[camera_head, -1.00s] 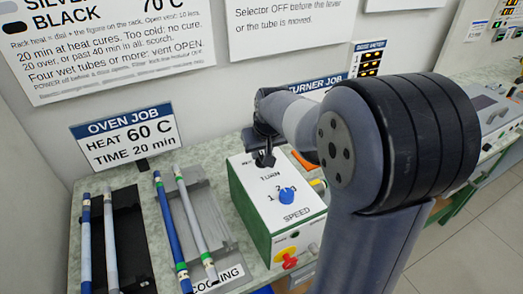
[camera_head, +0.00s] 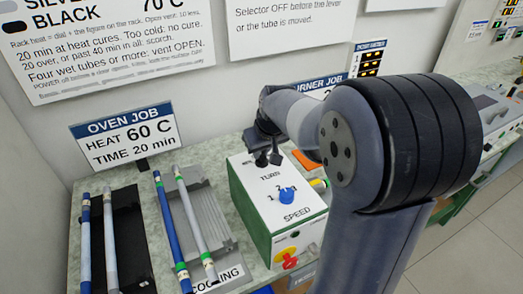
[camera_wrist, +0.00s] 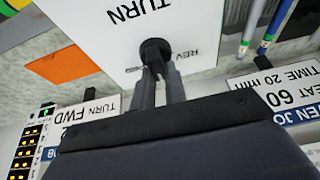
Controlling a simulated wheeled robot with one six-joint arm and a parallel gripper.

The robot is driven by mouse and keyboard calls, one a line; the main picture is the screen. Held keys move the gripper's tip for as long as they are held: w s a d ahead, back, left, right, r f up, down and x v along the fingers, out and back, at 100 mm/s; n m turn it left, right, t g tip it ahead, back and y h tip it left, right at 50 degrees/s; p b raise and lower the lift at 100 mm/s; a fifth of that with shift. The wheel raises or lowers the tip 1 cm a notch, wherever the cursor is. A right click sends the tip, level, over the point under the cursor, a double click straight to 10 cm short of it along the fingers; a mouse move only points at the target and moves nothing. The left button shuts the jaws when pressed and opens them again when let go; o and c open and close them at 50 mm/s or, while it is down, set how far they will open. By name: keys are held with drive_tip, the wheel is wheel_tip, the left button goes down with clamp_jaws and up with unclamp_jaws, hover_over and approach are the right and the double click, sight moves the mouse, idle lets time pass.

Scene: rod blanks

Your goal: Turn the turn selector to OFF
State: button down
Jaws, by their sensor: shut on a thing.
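The turn selector (camera_wrist: 155,48) is a black round knob on the white top of the turner box, in the wrist view. The word TURN is printed beside it and REV close to it. My gripper (camera_wrist: 157,74) is shut on this knob, one finger on each side. In the head view my gripper (camera_head: 269,159) is at the back of the box top, by the word TURN. The knob is hidden there by the fingers. Its pointer and the OFF mark cannot be made out.
The turner box (camera_head: 252,205) has a blue SPEED dial (camera_head: 287,195) in front of the selector and a red button (camera_head: 288,261) on its front. A rack with rods (camera_head: 215,215) and a black tray (camera_head: 130,230) lie left. An orange patch (camera_wrist: 60,65) is beside the box.

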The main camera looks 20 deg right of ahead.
drive_tip(key=c, duration=1.4)
unclamp_jaws()
drive_tip(key=shift+c, duration=0.2)
drive_tip(key=shift+r, duration=0.1)
drive_tip(key=v, duration=1)
drive_tip(key=shift+s+r, duration=0.2)
drive_tip(key=shift+r, duration=0.1)
drive_tip(key=shift+f, duration=0.1)
